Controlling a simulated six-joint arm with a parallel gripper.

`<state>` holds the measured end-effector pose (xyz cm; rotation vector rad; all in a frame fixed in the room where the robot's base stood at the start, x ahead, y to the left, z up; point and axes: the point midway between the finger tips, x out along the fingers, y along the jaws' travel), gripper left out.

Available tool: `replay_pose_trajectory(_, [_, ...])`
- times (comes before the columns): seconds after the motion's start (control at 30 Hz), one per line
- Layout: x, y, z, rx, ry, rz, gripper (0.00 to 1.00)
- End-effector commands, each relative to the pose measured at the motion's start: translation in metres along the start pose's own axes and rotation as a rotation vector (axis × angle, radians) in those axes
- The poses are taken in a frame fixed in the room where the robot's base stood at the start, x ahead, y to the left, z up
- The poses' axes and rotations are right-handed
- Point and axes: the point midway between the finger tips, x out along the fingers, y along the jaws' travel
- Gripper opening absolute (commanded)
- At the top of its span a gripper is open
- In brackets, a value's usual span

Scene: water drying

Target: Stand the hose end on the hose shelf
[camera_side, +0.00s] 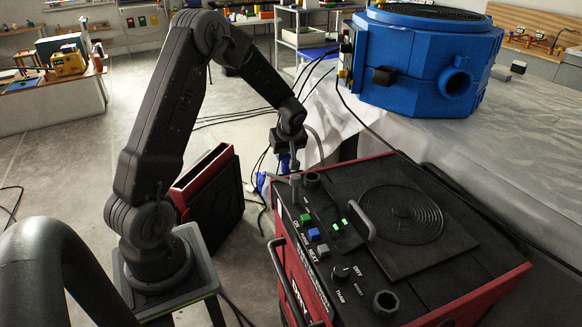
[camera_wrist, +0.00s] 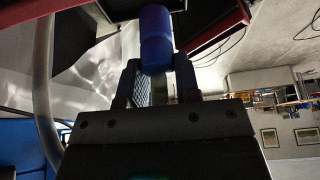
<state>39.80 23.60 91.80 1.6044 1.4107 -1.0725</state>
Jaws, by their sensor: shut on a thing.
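My gripper (camera_side: 293,163) points down over the back left corner of the red and black machine (camera_side: 450,252). In the wrist view the gripper (camera_wrist: 156,72) is shut on a blue cylindrical piece (camera_wrist: 156,35), which appears to be the hose end. A grey hose (camera_wrist: 43,85) runs down the left of the wrist view and curves beside my gripper in the side view (camera_side: 319,143). The held piece is hard to make out in the side view. A short grey post (camera_side: 295,186) stands below the fingers. I cannot tell which part is the hose shelf.
A red and black box (camera_side: 212,198) stands behind my arm. A large blue unit (camera_side: 420,60) sits on a covered table. Cables lie on the floor.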

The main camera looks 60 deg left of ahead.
Motion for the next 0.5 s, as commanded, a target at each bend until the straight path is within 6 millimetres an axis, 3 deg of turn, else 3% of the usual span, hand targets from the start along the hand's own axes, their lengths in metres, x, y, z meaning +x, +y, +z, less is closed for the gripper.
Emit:
replay_pose_trajectory(0.1, [0.005,0.013,0.008,0.001,0.001,0.001,0.07])
replay_pose_trajectory(0.27, [0.011,0.016,0.012,0.001,0.000,-0.001,0.07])
replay_pose_trajectory(0.5, [0.040,0.016,0.024,0.002,-0.001,-0.001,0.07])
